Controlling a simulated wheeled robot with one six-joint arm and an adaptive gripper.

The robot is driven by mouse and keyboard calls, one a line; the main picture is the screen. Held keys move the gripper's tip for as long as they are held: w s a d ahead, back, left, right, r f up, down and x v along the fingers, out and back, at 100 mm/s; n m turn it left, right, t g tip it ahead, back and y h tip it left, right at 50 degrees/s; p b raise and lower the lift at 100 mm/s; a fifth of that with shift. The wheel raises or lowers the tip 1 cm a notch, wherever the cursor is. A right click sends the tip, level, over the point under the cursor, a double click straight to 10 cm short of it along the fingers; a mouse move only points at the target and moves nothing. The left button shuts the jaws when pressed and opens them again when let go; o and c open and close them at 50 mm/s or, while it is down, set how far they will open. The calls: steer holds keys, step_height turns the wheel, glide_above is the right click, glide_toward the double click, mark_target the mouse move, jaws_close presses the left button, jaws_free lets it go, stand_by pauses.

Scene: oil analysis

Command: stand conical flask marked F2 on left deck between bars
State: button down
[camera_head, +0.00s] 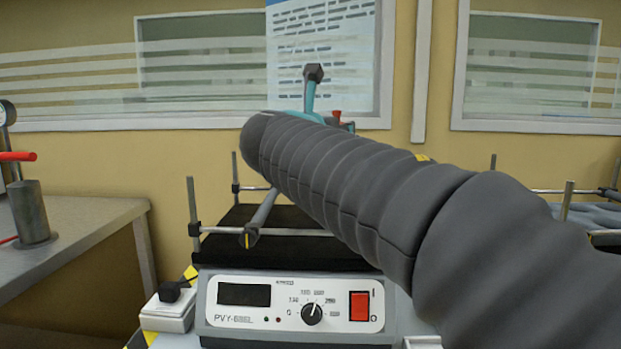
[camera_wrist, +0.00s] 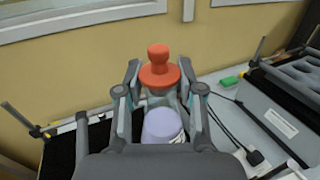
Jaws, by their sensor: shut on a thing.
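My gripper (camera_wrist: 160,88) is shut on a conical flask with an orange-red stopper (camera_wrist: 158,68). Pale lavender (camera_wrist: 162,126) shows in the flask's lower part. No F2 mark is readable. In the head view my arm hides most of the flask and gripper; a bit of red stopper (camera_head: 337,115) shows past the arm. The left deck (camera_head: 290,258) is a black platform on a white PVY shaker, with metal bars (camera_head: 268,231) across it on upright posts. The held flask appears over or near this deck (camera_wrist: 95,140); I cannot tell whether it touches it.
A second device with a grey holed top (camera_wrist: 298,72) and its own posts stands to the right. A white power box (camera_head: 168,311) sits beside the shaker. Cables (camera_wrist: 225,128) and a green item (camera_wrist: 230,81) lie between the devices. A wall stands behind.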

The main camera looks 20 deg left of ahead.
steer(key=a+f, duration=0.6)
steer(key=f, duration=0.2)
steer(key=shift+w+a+b, duration=0.15)
steer(key=shift+a+b, duration=0.15)
steer(key=shift+b, duration=0.05)
steer(key=c, duration=0.7)
jaws_free()
steer(key=s, duration=0.4)
steer(key=s+a, duration=0.1)
steer(key=s, duration=0.3)
steer(key=s+a+b, duration=0.1)
steer(key=s, duration=0.3)
